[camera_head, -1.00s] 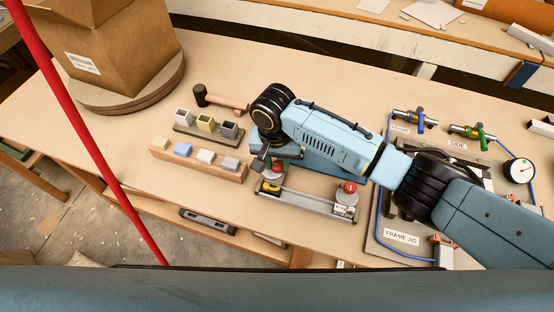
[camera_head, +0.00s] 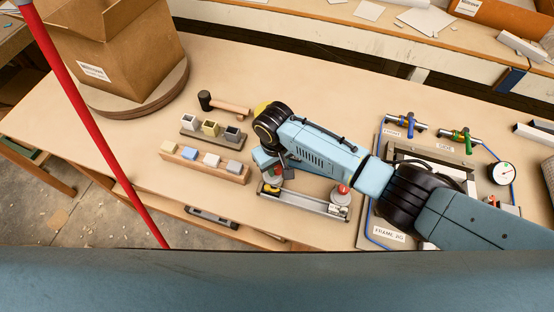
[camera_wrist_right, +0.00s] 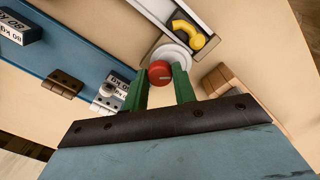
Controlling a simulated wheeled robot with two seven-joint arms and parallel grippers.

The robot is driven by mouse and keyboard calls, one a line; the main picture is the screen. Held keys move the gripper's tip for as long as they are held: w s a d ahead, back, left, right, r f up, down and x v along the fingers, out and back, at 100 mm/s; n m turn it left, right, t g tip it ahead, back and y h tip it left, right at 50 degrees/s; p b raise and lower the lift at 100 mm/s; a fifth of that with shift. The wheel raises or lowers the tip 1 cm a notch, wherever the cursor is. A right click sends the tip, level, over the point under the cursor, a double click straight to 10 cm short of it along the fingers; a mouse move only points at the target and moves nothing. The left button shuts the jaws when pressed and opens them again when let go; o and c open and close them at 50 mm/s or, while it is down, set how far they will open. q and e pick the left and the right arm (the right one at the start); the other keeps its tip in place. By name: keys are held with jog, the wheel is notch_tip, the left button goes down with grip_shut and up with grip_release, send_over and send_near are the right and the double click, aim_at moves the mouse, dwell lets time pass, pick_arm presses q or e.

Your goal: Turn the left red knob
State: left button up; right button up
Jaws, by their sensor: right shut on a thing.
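The left red knob (camera_wrist_right: 160,72) sits on a pale round base beside a yellow lever (camera_wrist_right: 189,35) in the right wrist view. My right gripper (camera_wrist_right: 161,80) has its two green fingers on either side of this knob, shut on it. In the head view my right gripper (camera_head: 274,170) is over the left end of the grey rail fixture (camera_head: 308,200), and it mostly hides the left knob there. The other red knob (camera_head: 343,189) stands uncovered at the rail's right end. My left gripper is not in view.
A cardboard box (camera_head: 110,55) stands behind. The frame jig (camera_head: 388,233) with valves and a gauge (camera_head: 501,173) lies right.

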aim_at(277, 170)
jog(key=n+p, duration=0.1)
jog(key=n, duration=0.3)
jog(key=shift+r+n+p, duration=0.1)
jog(key=shift+n+p, duration=0.2)
jog(key=shift+p, duration=0.05)
jog(key=n+p, duration=0.1)
jog(key=n, duration=0.3)
jog(key=shift+n, duration=0.4)
jog(key=o, duration=1)
notch_tip(277, 170, up, 13)
jog(key=p, duration=0.2)
jog(key=shift+s, duration=0.3)
